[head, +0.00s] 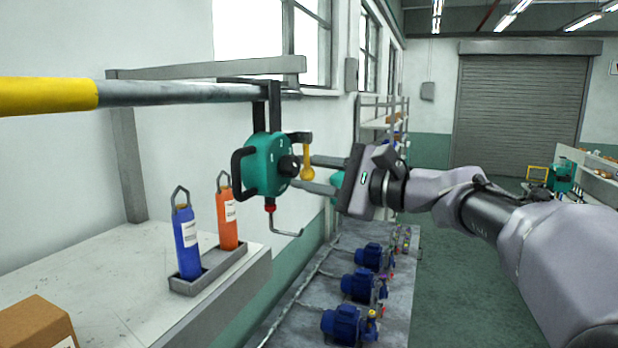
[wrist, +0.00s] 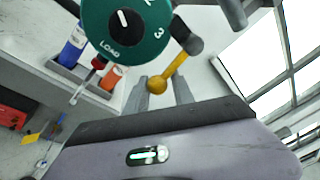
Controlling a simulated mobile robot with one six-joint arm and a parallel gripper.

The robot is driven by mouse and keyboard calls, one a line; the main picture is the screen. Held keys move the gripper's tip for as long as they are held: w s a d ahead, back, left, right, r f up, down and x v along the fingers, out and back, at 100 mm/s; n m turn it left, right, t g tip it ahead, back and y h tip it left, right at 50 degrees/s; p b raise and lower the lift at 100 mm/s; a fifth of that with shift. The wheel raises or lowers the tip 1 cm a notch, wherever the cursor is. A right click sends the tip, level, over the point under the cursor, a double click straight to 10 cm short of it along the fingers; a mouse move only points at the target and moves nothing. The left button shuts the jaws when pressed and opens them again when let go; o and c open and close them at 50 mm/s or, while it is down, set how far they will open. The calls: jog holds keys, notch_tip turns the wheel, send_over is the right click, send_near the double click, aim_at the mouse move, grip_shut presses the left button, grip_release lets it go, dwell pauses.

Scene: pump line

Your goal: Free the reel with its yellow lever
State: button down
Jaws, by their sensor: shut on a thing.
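The reel (head: 265,165) is a teal round housing hanging by dark brackets from the overhead rail. Its yellow lever (head: 308,160) hangs down from a dark pivot on the reel's right side and ends in a round knob. My gripper (head: 312,175) reaches in from the right and is shut on the lever's knob end. In the wrist view the lever (wrist: 173,71) slants down to its knob between the two grey fingertips (wrist: 161,88). The dial (wrist: 124,20) shows LOAD, 2 and 3 with a white pointer. A hook (head: 288,233) hangs below the reel from a red collar.
The grey rail (head: 180,92) with a yellow end runs across the upper left. Blue (head: 187,240) and orange (head: 227,218) cylinders stand in a grey tray (head: 209,275) on the bench (head: 110,270). Several blue pumps (head: 345,325) line the low platform. Floor on the right is open.

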jog(key=n+b, duration=0.1)
jog(key=b, duration=0.1)
jog(key=w+n+b, duration=0.1)
jog(key=b, duration=0.1)
jog(key=shift+w+d+r+n+y, duration=0.1)
jog(key=shift+w+d+n+y, duration=0.1)
jog(key=shift+n+y, duration=0.2)
jog(key=shift+w+d+r+n+y+b, duration=0.3)
jog(key=shift+r+n+b, duration=0.4)
jog(key=shift+n, duration=0.9)
jog(key=shift+w+d+r+n+y+b, duration=0.1)
jog(key=shift+w+r+n+y+b, duration=0.35)
jog(key=shift+n+b, duration=0.8)
jog(key=shift+w+d+r+n+y+b, duration=0.15)
jog(key=shift+w+r+n+b, duration=0.35)
jog(key=shift+n, duration=1.45)
jog(key=shift+r, duration=0.15)
jog(key=c, duration=1)
grip_release()
jog(key=shift+w+g, duration=0.1)
jog(key=shift+g, duration=0.3)
